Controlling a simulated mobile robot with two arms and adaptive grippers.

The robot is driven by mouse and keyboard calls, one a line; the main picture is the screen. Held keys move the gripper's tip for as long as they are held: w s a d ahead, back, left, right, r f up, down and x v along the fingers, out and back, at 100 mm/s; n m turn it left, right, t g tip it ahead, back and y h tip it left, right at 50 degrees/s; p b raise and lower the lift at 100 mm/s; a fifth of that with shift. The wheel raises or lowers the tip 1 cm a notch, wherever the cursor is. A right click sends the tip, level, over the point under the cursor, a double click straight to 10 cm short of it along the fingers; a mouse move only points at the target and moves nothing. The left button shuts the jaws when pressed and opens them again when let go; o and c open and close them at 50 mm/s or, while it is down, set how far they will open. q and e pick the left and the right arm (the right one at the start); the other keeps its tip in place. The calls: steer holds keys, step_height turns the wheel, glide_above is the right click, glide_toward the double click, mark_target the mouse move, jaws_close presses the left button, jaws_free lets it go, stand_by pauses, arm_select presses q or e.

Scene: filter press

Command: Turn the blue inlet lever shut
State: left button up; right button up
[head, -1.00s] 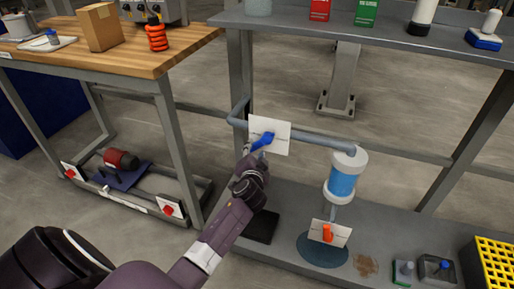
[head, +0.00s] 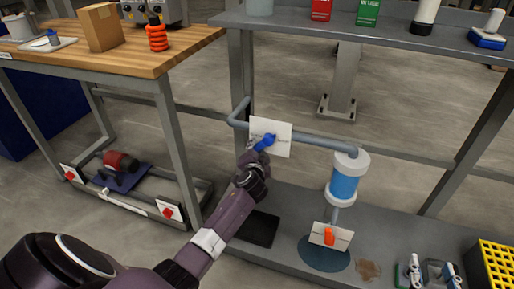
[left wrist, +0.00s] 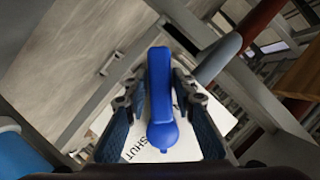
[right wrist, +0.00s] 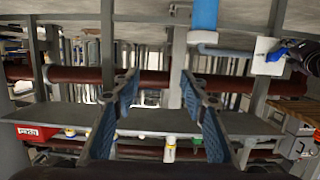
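The blue inlet lever (head: 265,142) sits on a white plate (head: 283,138) on the grey pipe, its handle pointing down-left in the head view. My left gripper (head: 255,160) is at the lever. In the left wrist view the blue lever (left wrist: 160,95) lies between the two fingers of the left gripper (left wrist: 159,85), which look spread, with narrow gaps beside it. Contact is unclear. "SHUT" is printed on the plate (left wrist: 125,135) near the hub. My right gripper (right wrist: 160,75) is open and empty; its fingertips (head: 428,268) show at the head view's bottom edge.
The blue-and-white filter (head: 345,180) stands right of the lever, above an orange lever (head: 329,236) on another white plate. A yellow crate (head: 492,265) is at bottom right. The upper shelf (head: 380,38) and wooden bench (head: 130,55) flank the space.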

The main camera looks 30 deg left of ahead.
arm_select(q)
jaws_close()
